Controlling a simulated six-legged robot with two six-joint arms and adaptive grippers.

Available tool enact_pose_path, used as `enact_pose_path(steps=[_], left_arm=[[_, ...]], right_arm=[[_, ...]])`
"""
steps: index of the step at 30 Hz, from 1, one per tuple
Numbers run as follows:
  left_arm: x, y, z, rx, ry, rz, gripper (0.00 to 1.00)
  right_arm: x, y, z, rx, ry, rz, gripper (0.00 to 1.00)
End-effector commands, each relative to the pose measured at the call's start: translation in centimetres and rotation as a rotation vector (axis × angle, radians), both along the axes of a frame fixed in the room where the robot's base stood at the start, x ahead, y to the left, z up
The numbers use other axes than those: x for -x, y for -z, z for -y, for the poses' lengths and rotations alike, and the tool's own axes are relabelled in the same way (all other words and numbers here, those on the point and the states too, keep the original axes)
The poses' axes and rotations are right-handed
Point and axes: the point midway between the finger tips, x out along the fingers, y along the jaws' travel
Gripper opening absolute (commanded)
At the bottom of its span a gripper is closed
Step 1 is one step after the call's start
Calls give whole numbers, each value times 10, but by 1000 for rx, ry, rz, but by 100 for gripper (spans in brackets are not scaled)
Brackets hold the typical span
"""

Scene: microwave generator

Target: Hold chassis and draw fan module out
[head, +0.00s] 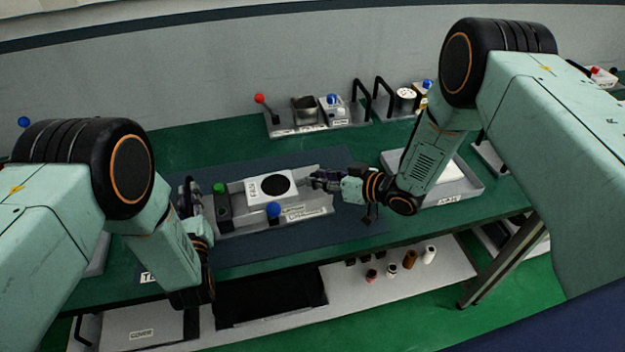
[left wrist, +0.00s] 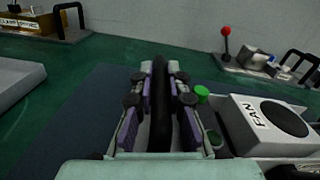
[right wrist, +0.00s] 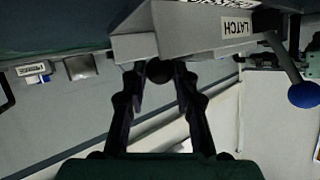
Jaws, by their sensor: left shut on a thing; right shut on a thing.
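The chassis (head: 318,207) is a grey open tray on the dark mat. The fan module (head: 255,187), a white box with a black fan circle, sits within the chassis outline; its FAN label shows in the left wrist view (left wrist: 240,125). My left gripper (head: 188,192) is shut on the black handle (left wrist: 160,105) at the chassis's left end. My right gripper (head: 312,181) is at the fan module's right end, shut on a round black knob (right wrist: 159,71). The fan module's underside is hidden.
A white tray (head: 470,186) lies to the right. The dark mat (head: 330,239) is clear in front.

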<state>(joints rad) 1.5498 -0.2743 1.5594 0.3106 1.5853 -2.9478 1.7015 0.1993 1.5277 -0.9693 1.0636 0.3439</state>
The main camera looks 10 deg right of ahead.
Motion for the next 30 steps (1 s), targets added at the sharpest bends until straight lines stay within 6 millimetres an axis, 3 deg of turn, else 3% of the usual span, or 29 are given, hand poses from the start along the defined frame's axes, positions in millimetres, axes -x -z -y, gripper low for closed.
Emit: enact_pose_path(steps=[1,7,19,20,27,30], left_arm=[[4,7,-3,-1,-7,-21,0],[4,7,-3,-1,-8,-21,0],[4,7,-5,-1,-13,-21,0],[4,7,-5,-1,-13,-21,0],[4,7,-5,-1,-13,-20,0],[3,7,-5,-1,-12,-20,0]], right_arm=[[-3,0,16,0,17,1,0],[-4,0,48,0,14,1,0],[-3,1,58,1,13,-2,0],[-3,1,58,2,13,-3,30],[-3,1,57,1,11,-2,50],[-3,1,56,1,7,-1,52]])
